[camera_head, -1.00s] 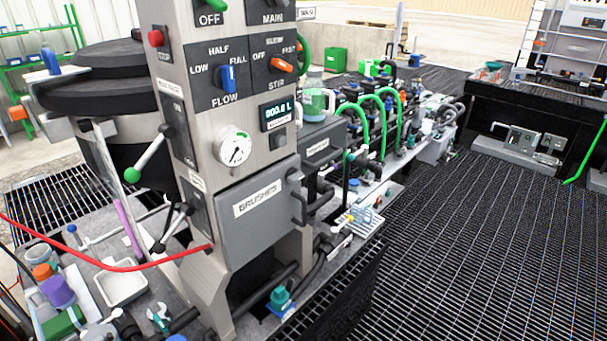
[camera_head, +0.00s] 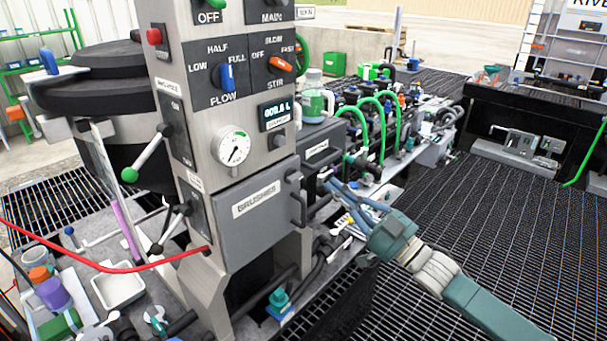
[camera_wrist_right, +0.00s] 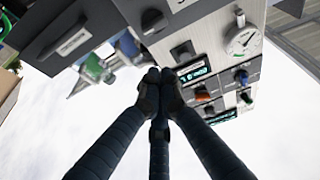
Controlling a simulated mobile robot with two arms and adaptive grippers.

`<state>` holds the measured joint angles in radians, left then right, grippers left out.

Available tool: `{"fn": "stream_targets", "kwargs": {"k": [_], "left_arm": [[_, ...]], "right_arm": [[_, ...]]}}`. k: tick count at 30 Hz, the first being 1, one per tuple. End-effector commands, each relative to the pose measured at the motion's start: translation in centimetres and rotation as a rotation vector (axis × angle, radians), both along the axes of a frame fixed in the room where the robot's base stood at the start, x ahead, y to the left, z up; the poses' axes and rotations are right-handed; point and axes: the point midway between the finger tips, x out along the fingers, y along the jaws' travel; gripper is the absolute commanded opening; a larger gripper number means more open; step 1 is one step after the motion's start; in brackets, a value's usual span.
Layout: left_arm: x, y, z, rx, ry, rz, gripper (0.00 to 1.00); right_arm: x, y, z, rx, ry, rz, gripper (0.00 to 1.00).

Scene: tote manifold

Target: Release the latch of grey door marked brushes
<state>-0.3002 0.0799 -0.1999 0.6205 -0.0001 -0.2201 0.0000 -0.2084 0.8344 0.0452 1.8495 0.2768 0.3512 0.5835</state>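The grey door marked BRUSHES (camera_head: 245,222) is closed on the lower front of the machine column. A dark handle-like part (camera_head: 298,205) sits at its right edge; I cannot tell which piece is the latch. My right gripper (camera_head: 335,188) is to the right of the door, apart from that edge in the picture. In the right wrist view, the dark fingers (camera_wrist_right: 160,82) meet at their tips with nothing visible between them. My left gripper is not in view.
A second labelled grey box (camera_head: 318,150) sits right of the door; a labelled grey face shows in the wrist view (camera_wrist_right: 72,40). A red hose (camera_head: 120,268) crosses the left. Lever handles (camera_head: 150,155) stick out left. The grating (camera_head: 480,230) at right is mostly free.

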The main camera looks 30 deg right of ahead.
Motion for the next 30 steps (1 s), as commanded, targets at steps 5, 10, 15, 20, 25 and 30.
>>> {"fn": "stream_targets", "kwargs": {"k": [5,10,15,20,25,30], "left_arm": [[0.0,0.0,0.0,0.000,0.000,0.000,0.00],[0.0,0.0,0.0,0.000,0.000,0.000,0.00],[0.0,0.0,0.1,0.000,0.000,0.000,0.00],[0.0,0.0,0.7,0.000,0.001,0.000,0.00],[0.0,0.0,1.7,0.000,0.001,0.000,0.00],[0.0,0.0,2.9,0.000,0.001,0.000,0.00]], "right_arm": [[-0.4,0.8,1.7,0.005,-0.027,0.030,0.00],[-0.4,0.8,1.7,0.005,-0.027,0.028,0.00],[-0.2,0.9,1.7,0.006,-0.027,0.027,0.00],[1.1,1.3,2.5,0.007,-0.029,0.026,0.00],[3.6,2.3,3.6,0.006,-0.030,0.026,0.00],[6.5,3.6,4.8,0.006,-0.030,0.026,0.00]]}}
